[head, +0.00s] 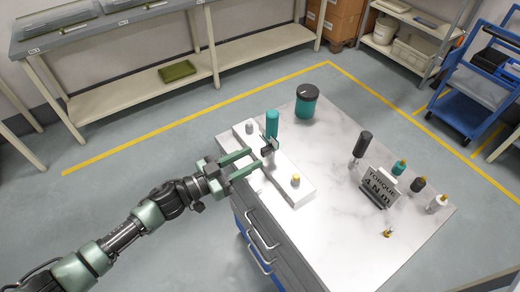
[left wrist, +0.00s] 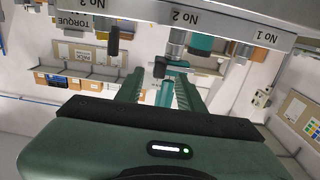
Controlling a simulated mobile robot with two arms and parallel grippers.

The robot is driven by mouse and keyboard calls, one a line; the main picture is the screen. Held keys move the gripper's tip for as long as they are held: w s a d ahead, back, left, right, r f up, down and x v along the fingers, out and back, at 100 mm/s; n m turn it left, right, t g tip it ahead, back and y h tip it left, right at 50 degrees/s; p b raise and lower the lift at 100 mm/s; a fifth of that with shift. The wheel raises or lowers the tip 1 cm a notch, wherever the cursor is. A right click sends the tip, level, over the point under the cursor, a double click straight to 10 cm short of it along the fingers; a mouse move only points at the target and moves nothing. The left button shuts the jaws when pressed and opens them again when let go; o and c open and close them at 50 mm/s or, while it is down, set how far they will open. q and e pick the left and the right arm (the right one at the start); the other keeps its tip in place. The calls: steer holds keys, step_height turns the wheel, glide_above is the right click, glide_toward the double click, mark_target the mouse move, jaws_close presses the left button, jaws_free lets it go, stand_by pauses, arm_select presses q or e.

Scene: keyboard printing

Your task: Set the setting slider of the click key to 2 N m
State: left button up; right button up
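An upright teal-handled tool (head: 272,123), which looks like the click key, stands at a white rack (head: 303,197). Below its handle is a small dark and grey piece (head: 268,149), perhaps the slider; no scale reading is legible. My left gripper (head: 257,157) is open, its two green fingers apart and pointing at this piece. In the left wrist view the fingers (left wrist: 160,84) stand either side of teal and dark parts (left wrist: 160,67); I cannot tell whether they touch. A sign (head: 378,187) reads "TORQUE 4 N.m". My right gripper is not in view.
A teal jar with a black lid (head: 307,101) stands at the table's back. A black-handled tool (head: 364,144) stands behind the sign. Teal, black and white-bodied items (head: 417,186) line the right side. A small yellow-tipped piece (head: 388,233) lies in front. The table's middle is clear.

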mark_target(261, 153)
arm_select(q)
steer(key=x, duration=0.4)
steer(key=shift+d+p, duration=0.15)
steer(key=shift+p, duration=0.15)
jaws_close()
stand_by(1.1)
